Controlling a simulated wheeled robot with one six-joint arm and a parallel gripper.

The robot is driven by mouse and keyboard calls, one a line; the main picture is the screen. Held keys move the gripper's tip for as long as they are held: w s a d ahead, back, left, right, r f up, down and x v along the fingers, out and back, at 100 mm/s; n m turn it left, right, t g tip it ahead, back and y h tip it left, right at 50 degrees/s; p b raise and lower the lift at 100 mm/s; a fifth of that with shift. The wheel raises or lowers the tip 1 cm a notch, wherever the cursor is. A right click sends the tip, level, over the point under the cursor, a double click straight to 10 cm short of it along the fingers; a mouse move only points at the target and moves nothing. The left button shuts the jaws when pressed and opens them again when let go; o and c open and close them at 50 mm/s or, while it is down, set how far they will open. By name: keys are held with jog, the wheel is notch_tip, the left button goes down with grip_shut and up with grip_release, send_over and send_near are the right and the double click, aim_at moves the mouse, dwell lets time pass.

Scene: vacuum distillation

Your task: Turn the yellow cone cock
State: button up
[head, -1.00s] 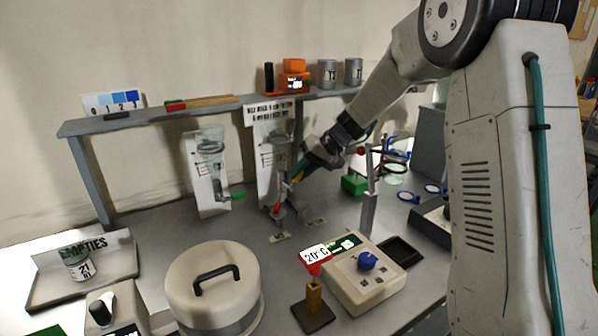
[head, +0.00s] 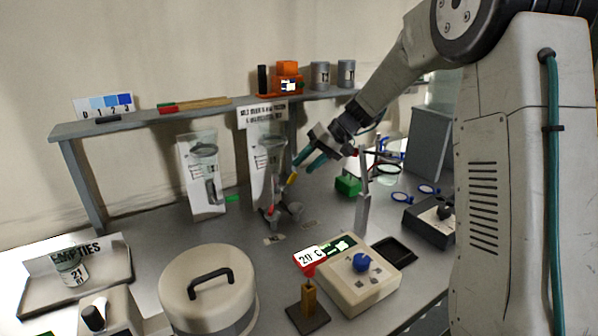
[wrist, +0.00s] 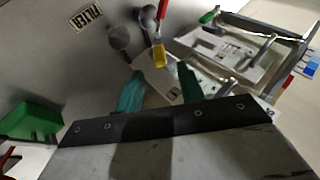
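The yellow cone cock (head: 292,179) is on the glassware in front of the right-hand white backing panel. In the wrist view, its yellow handle (wrist: 159,54) shows just beyond the fingertips, near the gap between them. My gripper (head: 304,160) is up and to the right of the cock in the head view. Its two teal fingers (wrist: 160,88) are spread apart with nothing between them, and they look clear of the yellow handle. A red piece (wrist: 161,10) shows just past the yellow handle. Whether the cock is turned cannot be told.
A green cock (head: 232,198) is on the glassware to the left. A green block (head: 347,185) and a grey upright post (head: 363,205) stand right of the glassware. The control box (head: 352,285) and round lidded vessel (head: 208,295) stand in front. The shelf (head: 150,121) runs behind.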

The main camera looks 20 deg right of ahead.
jog(key=v, duration=0.2)
jog(key=shift+s+d+r, duration=0.1)
jog(key=shift+d+r, duration=0.1)
jog(key=shift+r, duration=0.05)
jog(key=shift+c, duration=0.7)
